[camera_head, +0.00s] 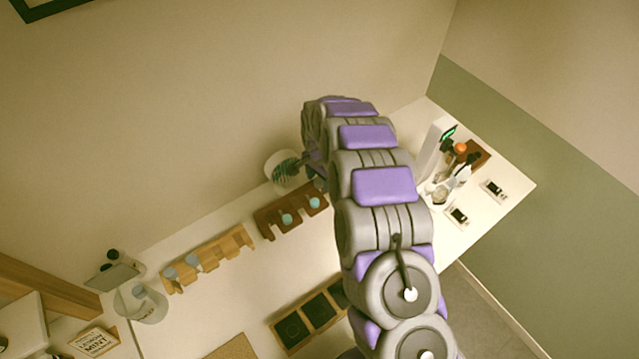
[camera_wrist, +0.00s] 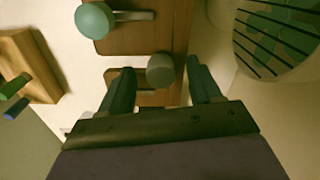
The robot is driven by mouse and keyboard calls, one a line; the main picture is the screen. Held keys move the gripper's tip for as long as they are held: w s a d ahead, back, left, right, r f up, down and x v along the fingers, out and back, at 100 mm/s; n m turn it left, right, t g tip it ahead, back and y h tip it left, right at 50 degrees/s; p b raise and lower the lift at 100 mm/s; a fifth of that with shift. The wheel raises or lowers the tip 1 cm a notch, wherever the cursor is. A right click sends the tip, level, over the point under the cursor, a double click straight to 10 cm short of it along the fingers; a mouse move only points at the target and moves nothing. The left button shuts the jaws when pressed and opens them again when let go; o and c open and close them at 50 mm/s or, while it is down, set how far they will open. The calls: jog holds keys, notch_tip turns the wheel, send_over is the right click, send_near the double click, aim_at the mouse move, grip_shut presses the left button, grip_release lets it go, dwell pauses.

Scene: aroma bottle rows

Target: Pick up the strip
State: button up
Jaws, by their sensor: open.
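No thing is plainly marked as the strip, so I cannot tell which it is. A dark brown wooden strip-like rack (camera_head: 276,220) with round teal caps stands along the wall. What looks like this rack also shows in the wrist view (camera_wrist: 150,40), with a teal cap (camera_wrist: 95,20) and a grey cap (camera_wrist: 160,70). My gripper (camera_wrist: 160,82) is open over its end, one finger on each side of the grey cap. Nothing is held. I cannot tell whether the fingers touch the rack.
A round bowl with dark stripes (camera_wrist: 278,38) is close right of my gripper. A light wood block (camera_wrist: 30,62) lies left. A light wooden rack (camera_head: 208,258), a dark divided tray (camera_head: 308,318) and a cluster of bottles (camera_head: 450,170) stand on the white counter (camera_head: 240,295).

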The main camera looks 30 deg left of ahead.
jog(key=shift+a+f, duration=0.1)
jog(key=shift+f, duration=0.2)
jog(key=shift+a, duration=0.15)
jog(key=shift+d+r, duration=0.1)
jog(key=shift+d, duration=0.15)
jog(key=c, duration=0.7)
jog(key=shift+c, duration=1.2)
jog(key=shift+a+r, duration=0.1)
jog(key=shift+a, duration=0.05)
jog(key=shift+r, duration=0.25)
notch_tip(320, 180, up, 17)
jog(key=b, duration=0.1)
jog(key=shift+r, duration=0.15)
